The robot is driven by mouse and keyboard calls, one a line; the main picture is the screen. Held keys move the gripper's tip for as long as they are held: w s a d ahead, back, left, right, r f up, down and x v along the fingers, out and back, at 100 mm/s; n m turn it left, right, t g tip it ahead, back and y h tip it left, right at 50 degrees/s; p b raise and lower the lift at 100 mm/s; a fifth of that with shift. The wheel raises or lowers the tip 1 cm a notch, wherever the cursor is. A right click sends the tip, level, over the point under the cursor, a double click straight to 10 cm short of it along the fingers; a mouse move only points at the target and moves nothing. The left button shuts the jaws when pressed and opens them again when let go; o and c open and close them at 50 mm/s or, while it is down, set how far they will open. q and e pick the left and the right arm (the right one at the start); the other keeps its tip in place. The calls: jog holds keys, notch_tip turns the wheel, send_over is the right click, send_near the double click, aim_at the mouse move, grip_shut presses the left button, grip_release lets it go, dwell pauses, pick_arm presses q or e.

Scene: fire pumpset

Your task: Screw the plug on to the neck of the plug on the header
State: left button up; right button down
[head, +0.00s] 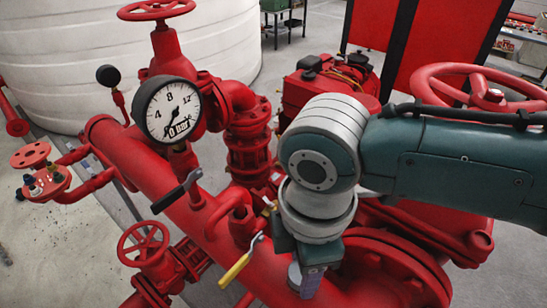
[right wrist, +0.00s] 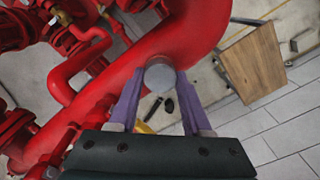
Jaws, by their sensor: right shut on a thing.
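The plug (right wrist: 160,75) is a grey, round-topped piece between the two purple fingertips of my right gripper (right wrist: 160,84) in the right wrist view. In the head view the grey plug (head: 294,276) shows partly beside the purple fingers of the gripper (head: 308,284), low at the header's right part. The header (head: 140,160) is a thick red pipe running from upper left to lower right. It also shows under the plug in the right wrist view (right wrist: 190,35). The neck is hidden; I cannot tell whether the plug touches it. My left gripper is not in view.
A yellow-handled lever (head: 236,270) stands close left of my right gripper. A pressure gauge (head: 168,110), a black-handled lever (head: 178,192) and a red handwheel (head: 143,244) are further left. A large red flange (head: 400,275) is close on the right. A wooden board (right wrist: 256,62) lies below.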

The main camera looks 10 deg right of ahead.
jog(key=shift+r+m+p, duration=0.25)
jog(key=shift+m+p, duration=0.45)
jog(key=shift+m, duration=0.2)
jog(key=shift+a+f+m+p, duration=0.1)
jog(key=shift+m+p, duration=0.4)
jog(key=shift+m, duration=0.7)
jog(key=shift+f, duration=0.15)
jog(key=shift+m, duration=0.3)
jog(key=shift+m+p, duration=0.3)
jog(key=shift+m, duration=0.1)
jog(key=shift+s+r+m+p, duration=0.15)
jog(key=shift+m+p, duration=0.25)
jog(key=shift+m, duration=1.4)
